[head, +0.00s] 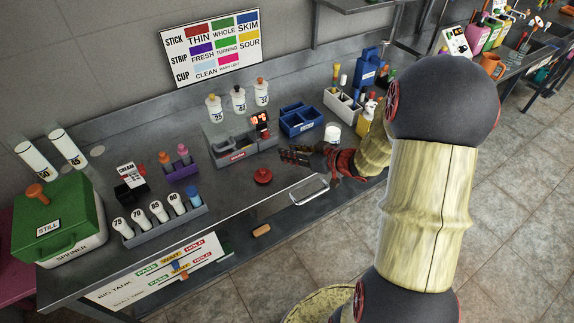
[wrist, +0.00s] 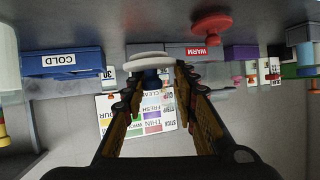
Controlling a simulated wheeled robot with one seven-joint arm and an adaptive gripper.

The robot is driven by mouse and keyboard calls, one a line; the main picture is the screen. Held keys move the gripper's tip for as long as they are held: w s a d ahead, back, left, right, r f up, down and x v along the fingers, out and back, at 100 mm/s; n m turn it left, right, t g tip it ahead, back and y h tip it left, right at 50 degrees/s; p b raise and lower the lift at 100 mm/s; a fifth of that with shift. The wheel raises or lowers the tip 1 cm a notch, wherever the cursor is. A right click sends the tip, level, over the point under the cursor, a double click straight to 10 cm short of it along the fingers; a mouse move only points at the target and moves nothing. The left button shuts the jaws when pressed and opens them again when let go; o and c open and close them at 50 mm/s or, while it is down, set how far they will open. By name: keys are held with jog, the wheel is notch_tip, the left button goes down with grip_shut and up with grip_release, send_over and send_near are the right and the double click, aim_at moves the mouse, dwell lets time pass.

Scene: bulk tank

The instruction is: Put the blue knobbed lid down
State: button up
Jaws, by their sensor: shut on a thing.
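My gripper (head: 297,156) reaches in from the right, low over the front of the steel counter. In the wrist view its fingers (wrist: 156,76) are closed around the blue knob of a white disc-shaped lid, the blue knobbed lid (wrist: 150,61). The wrist picture is upside down, so the disc is on the counter side of the knob. The lid looks roughly level. Whether it touches the counter cannot be told. I cannot make the lid out in the head view.
A red knobbed lid (head: 262,176) lies on the counter (head: 230,195) left of my gripper. Behind stand the grey WARM box (head: 233,150) and blue COLD box (head: 301,120). A white jar (head: 332,132) is close behind my gripper. A clear tray (head: 309,190) is at the front edge.

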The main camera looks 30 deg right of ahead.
aim_at(287, 167)
jog(key=shift+w+a+f+b, duration=0.15)
jog(key=shift+w+f+b, duration=0.1)
jog(key=shift+w+f, duration=0.3)
jog(key=shift+w+a+f+b, duration=0.15)
jog(key=shift+w+f+b, duration=0.15)
jog(key=shift+f, duration=0.35)
notch_tip(287, 167, down, 3)
jog(key=shift+w+f+b, duration=0.1)
jog(key=shift+w+b, duration=0.05)
jog(key=shift+b, duration=0.95)
jog(key=o, duration=0.9)
jog(key=shift+o, duration=0.2)
